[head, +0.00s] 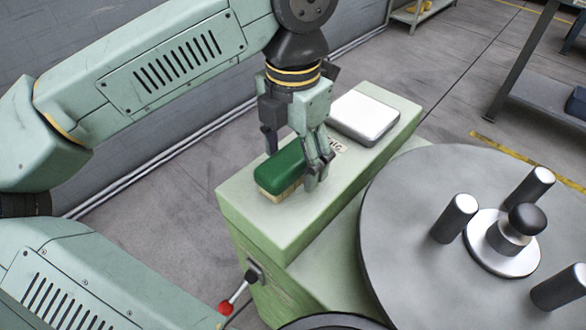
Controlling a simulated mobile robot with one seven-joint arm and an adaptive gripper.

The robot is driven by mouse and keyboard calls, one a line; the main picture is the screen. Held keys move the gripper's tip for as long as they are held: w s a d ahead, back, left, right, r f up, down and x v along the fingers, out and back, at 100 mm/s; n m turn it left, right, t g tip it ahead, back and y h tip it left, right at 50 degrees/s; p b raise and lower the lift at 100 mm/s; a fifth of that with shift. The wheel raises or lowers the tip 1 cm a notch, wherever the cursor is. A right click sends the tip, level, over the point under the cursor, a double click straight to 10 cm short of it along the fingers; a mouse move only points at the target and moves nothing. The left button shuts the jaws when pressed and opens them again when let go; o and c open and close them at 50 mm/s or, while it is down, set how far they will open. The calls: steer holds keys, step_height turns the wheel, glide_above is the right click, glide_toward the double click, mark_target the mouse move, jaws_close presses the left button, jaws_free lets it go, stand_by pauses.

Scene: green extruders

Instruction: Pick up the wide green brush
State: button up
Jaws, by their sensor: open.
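The wide green brush (281,171) lies on the flat top of a pale green machine housing (262,221), with its green back up and its light bristles down. My gripper (291,160) is pointed down over the brush. Its fingers are open, one at the brush's far left side and one at its right side. The right finger hides part of the brush's right end. I cannot tell whether either finger touches the brush.
A white and grey box (364,115) sits behind the brush on the same housing. A large round grey plate (405,215) with upright black posts stands to the right. A red-knobbed lever (226,308) sticks out from the housing's front. A shelf (425,14) stands far back.

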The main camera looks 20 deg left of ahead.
mark_target(293, 153)
steer(key=shift+r, duration=0.1)
steer(key=c, duration=1.3)
step_height(293, 153, up, 10)
steer(key=shift+r, duration=0.1)
steer(key=o, duration=0.7)
steer(key=c, duration=0.5)
